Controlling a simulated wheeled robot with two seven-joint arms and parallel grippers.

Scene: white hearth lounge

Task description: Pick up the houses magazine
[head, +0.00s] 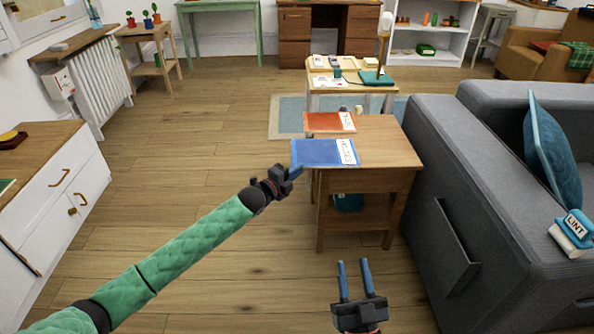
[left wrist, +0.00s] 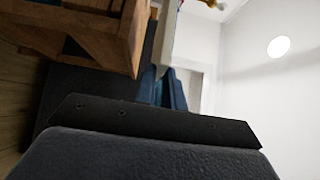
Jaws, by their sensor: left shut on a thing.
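The blue houses magazine (head: 318,152) lies at the left side of the small wooden side table (head: 385,150), its left edge over the table's edge. Its white label strip is at the right end. My left gripper (head: 296,171) is shut on the magazine's near left corner. In the left wrist view the fingers (left wrist: 171,92) hold the magazine (left wrist: 167,42), which shows as a pale edge-on strip. My right gripper (head: 353,266) is open and empty, over the floor in front of the table.
An orange-red magazine (head: 325,121) lies behind the blue one on the same table. A grey sofa (head: 440,170) stands close on the right. A low table with a green lamp (head: 376,78) is behind. A white cabinet (head: 60,190) is at left. Wooden floor between is clear.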

